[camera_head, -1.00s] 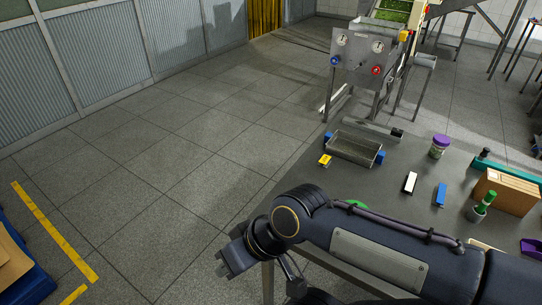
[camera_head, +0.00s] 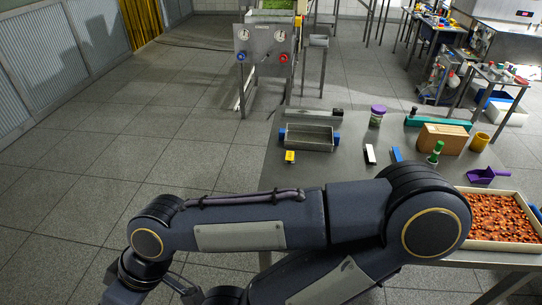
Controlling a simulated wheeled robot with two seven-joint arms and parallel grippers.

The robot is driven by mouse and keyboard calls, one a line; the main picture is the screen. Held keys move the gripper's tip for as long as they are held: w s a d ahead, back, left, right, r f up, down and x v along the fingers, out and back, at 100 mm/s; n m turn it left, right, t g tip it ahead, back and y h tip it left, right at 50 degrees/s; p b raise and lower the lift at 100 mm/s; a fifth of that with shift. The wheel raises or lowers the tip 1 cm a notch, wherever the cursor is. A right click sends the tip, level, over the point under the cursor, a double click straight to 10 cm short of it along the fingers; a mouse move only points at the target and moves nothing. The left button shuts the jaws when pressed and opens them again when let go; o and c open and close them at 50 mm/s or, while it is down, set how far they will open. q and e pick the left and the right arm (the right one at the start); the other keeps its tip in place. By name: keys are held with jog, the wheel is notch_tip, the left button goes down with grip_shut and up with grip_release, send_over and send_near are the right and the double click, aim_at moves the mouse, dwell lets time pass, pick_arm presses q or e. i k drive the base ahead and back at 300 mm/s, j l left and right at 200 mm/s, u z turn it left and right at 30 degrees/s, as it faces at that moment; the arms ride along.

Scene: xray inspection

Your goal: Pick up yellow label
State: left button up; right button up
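A small yellow label block (camera_head: 290,157) with a dark mark on it lies on the grey table (camera_head: 330,172), just in front of the left end of a metal tray (camera_head: 309,146) with blue end handles. A dark arm from the right crosses the view in front of it. Its wrist hangs at the bottom left, off the table's left side and well away from the yellow label. The fingers of that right gripper are below the picture edge. My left gripper does not show.
White (camera_head: 370,154) and blue (camera_head: 396,154) blocks lie right of the label. Farther right are a purple-lidded jar (camera_head: 377,117), a cardboard box (camera_head: 443,138), a green-topped bottle (camera_head: 436,153), a yellow cup (camera_head: 479,142), a purple scoop (camera_head: 487,175) and a pellet tray (camera_head: 505,247). Open floor lies left.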

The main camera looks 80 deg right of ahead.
aim_at(290, 155)
jog(key=i+l+z, duration=0.1)
jog(key=i+z, duration=0.7)
jog(key=i+j+z, duration=0.15)
jog(key=i+z, duration=0.25)
jog(key=i+j+z, duration=0.4)
jog(key=i+l+z, duration=0.2)
jog(key=z, duration=0.3)
jog(key=i+l+z, duration=0.1)
jog(key=i+z, duration=0.15)
jog(key=z, duration=0.2)
jog(key=i+z, duration=0.25)
jog(key=z, duration=0.25)
jog(key=i+z, duration=0.25)
jog(key=z, duration=0.2)
jog(key=i+j+z, duration=0.15)
jog(key=z, duration=0.35)
jog(key=i+j+z, duration=0.25)
jog(key=z, duration=0.2)
jog(key=i+z, duration=0.2)
jog(key=z, duration=0.2)
jog(key=i+j+z, duration=0.15)
jog(key=z, duration=0.25)
jog(key=i+j+z, duration=0.2)
jog(key=z, duration=0.2)
jog(key=i+j+z, duration=0.2)
jog(key=z, duration=0.2)
